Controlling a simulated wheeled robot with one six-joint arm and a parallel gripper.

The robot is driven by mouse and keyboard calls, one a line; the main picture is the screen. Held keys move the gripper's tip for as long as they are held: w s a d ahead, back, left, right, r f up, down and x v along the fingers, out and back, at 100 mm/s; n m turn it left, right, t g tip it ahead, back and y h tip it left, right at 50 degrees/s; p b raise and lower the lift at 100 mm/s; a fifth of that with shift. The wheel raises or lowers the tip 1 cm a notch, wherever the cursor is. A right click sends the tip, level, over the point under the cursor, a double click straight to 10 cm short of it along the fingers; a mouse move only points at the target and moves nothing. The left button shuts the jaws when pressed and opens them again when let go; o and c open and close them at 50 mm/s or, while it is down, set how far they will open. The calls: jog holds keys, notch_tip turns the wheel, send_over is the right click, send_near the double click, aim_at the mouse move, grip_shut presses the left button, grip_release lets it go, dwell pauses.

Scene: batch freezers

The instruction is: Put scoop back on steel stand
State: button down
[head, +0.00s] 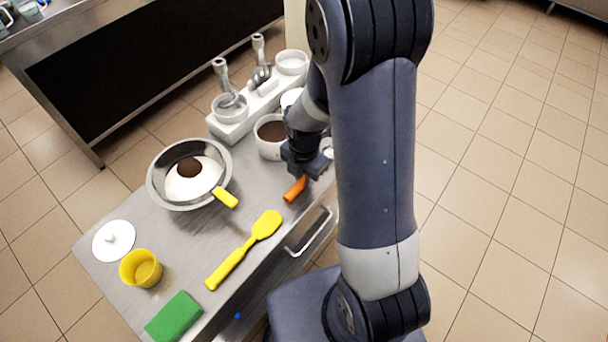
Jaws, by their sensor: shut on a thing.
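My gripper (303,168) is low over the right edge of the steel worktop, beside a white tub of brown powder. It is shut on the scoop, of which an orange part (295,189) shows just below the jaws. The rest of the scoop is hidden by my gripper and arm. I cannot make out the steel stand for certain. A white base (228,130) at the back bears upright steel tools (222,78) and round containers.
The steel worktop (180,240) holds a steel bowl (158,190) of white powder with a yellow-handled utensil (226,197), a tub (268,148), a yellow spatula (245,248), a yellow cup (140,268), a white lid (113,240) and a green sponge (174,317).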

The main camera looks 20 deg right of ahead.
jog(key=shift+f, duration=0.2)
jog(key=c, duration=1.3)
grip_release()
jog(key=shift+r, duration=0.1)
jog(key=shift+r, duration=0.15)
notch_tip(320, 180, up, 12)
jog(key=shift+r, duration=0.1)
